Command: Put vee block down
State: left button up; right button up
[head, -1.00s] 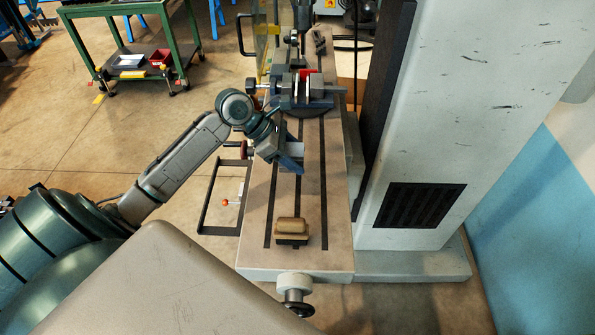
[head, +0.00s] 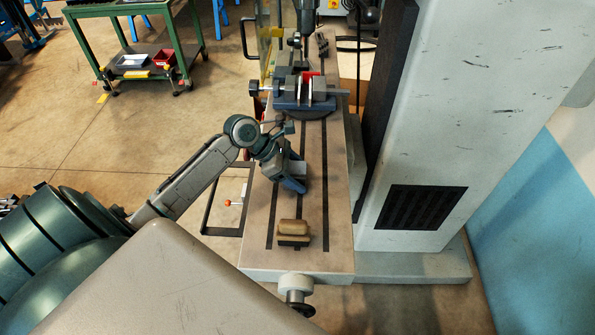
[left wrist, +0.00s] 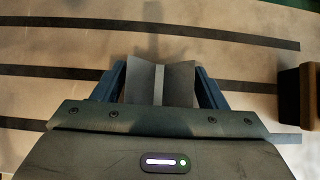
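The vee block (left wrist: 160,84) is a grey metal piece with a V-shaped groove, seen between the blue fingers of my left gripper (left wrist: 160,92) in the left wrist view. The fingers are shut on its two sides. In the head view my left gripper (head: 294,180) is over the middle of the long slotted machine table (head: 268,210), and the vee block is mostly hidden by the gripper. I cannot tell whether the block's underside touches the table. My right gripper is not in view.
A wooden-topped brush (head: 294,229) lies on the table's near end; it also shows at the right edge of the left wrist view (left wrist: 312,92). A vise (head: 304,98) stands farther back. The tall machine column (head: 455,110) is on the right. Table between gripper and brush is clear.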

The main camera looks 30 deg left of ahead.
pick_arm(q)
jog(key=shift+o, duration=0.7)
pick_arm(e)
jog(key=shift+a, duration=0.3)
pick_arm(q)
jog(key=shift+r, duration=0.15)
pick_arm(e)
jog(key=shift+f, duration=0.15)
pick_arm(q)
jog(key=b+v, duration=0.1)
jog(key=v, duration=1.1)
jog(key=shift+b, duration=0.4)
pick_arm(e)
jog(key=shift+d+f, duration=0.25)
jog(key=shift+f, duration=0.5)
pick_arm(q)
jog(key=shift+s+a, duration=0.1)
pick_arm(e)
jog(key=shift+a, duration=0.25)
